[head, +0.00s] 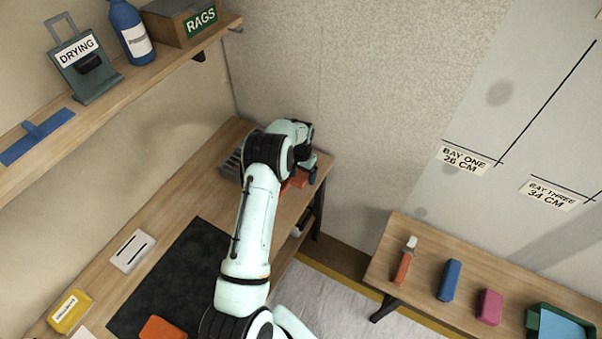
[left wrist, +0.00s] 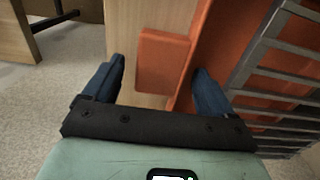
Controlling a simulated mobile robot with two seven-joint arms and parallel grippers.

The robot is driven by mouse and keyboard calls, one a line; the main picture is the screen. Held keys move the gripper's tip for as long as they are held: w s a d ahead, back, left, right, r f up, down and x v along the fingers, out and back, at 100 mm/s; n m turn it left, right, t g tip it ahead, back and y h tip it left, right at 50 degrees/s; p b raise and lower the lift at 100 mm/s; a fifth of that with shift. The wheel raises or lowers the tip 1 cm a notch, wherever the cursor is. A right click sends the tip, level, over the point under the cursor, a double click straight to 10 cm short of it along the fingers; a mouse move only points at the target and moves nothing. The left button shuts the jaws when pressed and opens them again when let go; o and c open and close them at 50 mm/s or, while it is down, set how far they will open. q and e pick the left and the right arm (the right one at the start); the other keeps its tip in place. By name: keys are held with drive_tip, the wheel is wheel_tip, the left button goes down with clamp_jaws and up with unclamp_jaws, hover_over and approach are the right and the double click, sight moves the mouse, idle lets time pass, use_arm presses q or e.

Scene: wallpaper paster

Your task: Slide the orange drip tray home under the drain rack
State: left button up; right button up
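The orange drip tray shows in the left wrist view (left wrist: 218,40), partly beneath the grey bars of the drain rack (left wrist: 285,75). Its orange front tab (left wrist: 163,60) sticks out over the wooden bench. My left gripper (left wrist: 158,85) is open, with one blue finger on each side of the tab and a gap to it on the left. Whether the right finger touches the tray I cannot tell. In the head view my left gripper (head: 311,170) is at the bench's far end; it and the arm hide most of the rack (head: 231,166) and tray (head: 300,179). My right gripper is out of view.
A black mat (head: 180,275), an orange block (head: 162,329) and a slotted white plate (head: 132,251) lie on the left bench. A shelf (head: 100,97) hangs above it. A second bench (head: 470,262) with several coloured items stands at right. Floor lies between the benches.

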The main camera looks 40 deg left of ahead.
use_arm(q)
wheel_tip(320, 180, up, 13)
drive_tip(key=shift+r, duration=0.2)
idle(0.4)
drive_tip(key=shift+f, duration=0.1)
